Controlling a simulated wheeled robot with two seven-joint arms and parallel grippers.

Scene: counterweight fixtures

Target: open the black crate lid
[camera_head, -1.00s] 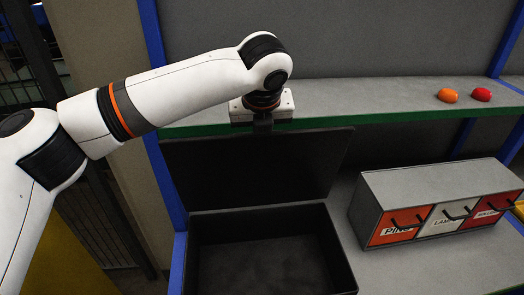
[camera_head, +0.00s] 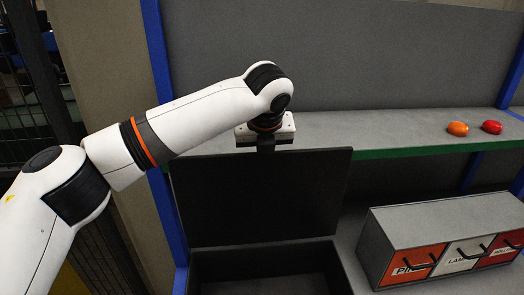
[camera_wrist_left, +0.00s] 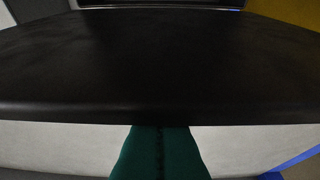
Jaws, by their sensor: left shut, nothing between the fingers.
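The black crate (camera_head: 348,277) stands on the lower shelf with its opening showing at the bottom of the head view. Its black lid (camera_head: 262,200) is raised and stands steeply up from the crate's back edge. The lid also fills much of the left wrist view (camera_wrist_left: 160,65). My left gripper (camera_head: 266,146) is at the lid's top edge, with its fingers partly hidden. In the left wrist view its dark green fingers (camera_wrist_left: 160,145) are together and empty, close to the lid's edge; I cannot tell whether they touch it. My right gripper is not in view.
A grey upper shelf with a green front edge (camera_head: 400,152) runs behind the lid. An orange object (camera_head: 457,129) and a red object (camera_head: 491,127) lie on it. A drawer cabinet (camera_head: 440,217) stands right of the crate. A blue post (camera_head: 158,60) rises at the left.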

